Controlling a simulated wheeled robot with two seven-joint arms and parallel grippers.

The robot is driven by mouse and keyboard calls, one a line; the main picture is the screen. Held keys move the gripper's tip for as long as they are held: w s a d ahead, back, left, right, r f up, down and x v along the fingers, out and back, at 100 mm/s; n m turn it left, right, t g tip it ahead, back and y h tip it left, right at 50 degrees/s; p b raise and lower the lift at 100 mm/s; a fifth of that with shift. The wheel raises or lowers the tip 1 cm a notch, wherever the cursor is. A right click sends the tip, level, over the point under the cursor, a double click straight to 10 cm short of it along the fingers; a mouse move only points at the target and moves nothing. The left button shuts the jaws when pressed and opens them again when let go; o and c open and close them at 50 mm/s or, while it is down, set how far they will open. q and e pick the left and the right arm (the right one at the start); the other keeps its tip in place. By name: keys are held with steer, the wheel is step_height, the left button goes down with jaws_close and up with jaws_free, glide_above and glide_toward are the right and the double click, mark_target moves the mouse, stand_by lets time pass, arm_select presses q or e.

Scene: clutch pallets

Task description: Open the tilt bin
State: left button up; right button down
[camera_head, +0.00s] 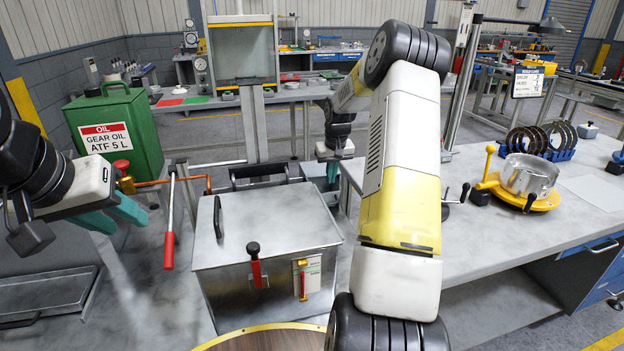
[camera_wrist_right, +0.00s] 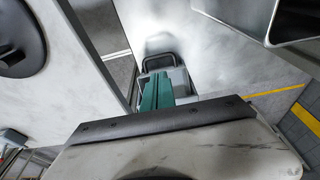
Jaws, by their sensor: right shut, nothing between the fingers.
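A steel box with a flat closed lid (camera_head: 262,225) stands in the middle of the head view, with a black handle on its lid and a red-handled lever (camera_head: 256,268) at its front. Behind it is a small black-framed bin (camera_head: 258,174). I cannot tell for sure which is the tilt bin. My left gripper (camera_head: 127,221) is open and empty, left of the box.
A green oil can (camera_head: 115,130) stands at the back left, near a red-handled lever (camera_head: 169,250) and copper pipes. A workbench (camera_head: 480,225) on the right carries a yellow fixture (camera_head: 520,190) and a rack of rings (camera_head: 540,140). A shallow tray (camera_head: 45,292) lies front left.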

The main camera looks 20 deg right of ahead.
mark_target(330, 204)
steer(key=x, duration=0.9)
steer(key=shift+s+a+f, duration=0.1)
steer(key=shift+s+f, duration=1)
steer(key=shift+s, duration=0.2)
